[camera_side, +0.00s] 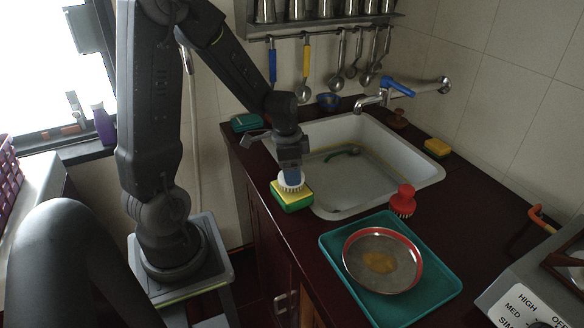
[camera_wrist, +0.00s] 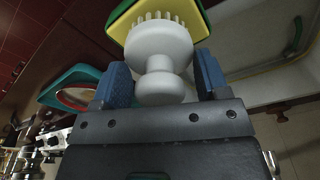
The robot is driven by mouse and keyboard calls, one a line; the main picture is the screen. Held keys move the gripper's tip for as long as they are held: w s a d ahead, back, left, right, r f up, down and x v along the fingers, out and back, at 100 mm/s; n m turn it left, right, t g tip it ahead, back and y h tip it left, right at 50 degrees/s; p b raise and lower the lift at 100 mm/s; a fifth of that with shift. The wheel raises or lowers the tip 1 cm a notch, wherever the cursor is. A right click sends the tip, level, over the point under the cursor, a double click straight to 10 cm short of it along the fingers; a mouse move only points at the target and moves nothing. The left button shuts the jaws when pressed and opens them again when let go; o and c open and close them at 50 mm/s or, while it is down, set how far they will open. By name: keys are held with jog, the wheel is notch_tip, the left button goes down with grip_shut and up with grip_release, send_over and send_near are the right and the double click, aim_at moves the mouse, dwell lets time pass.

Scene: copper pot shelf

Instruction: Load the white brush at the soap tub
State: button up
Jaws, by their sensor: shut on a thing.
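The white brush (camera_side: 291,183) is upright in my gripper (camera_side: 290,168), bristles down. In the wrist view its round white head and knob (camera_wrist: 160,60) sit between the blue fingers, which are shut on it. The bristles are over a yellow-and-green block (camera_side: 293,198) at the sink's front left corner, and appear to touch its yellow face. The block also shows in the wrist view (camera_wrist: 192,14). I cannot tell whether this block is the soap tub or a sponge.
A red brush (camera_side: 402,203) stands right of the sink (camera_side: 420,165). A red-rimmed pan (camera_side: 350,262) with a yellowish patch lies on a teal tray (camera_side: 332,270) in front. A yellow sponge (camera_side: 437,146), faucet (camera_side: 370,103) and hanging utensils (camera_side: 306,62) are behind.

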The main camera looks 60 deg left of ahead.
jog(key=shift+f, duration=0.55)
dwell(1.1)
jog(key=shift+r, duration=0.15)
jog(key=shift+r, duration=3.45)
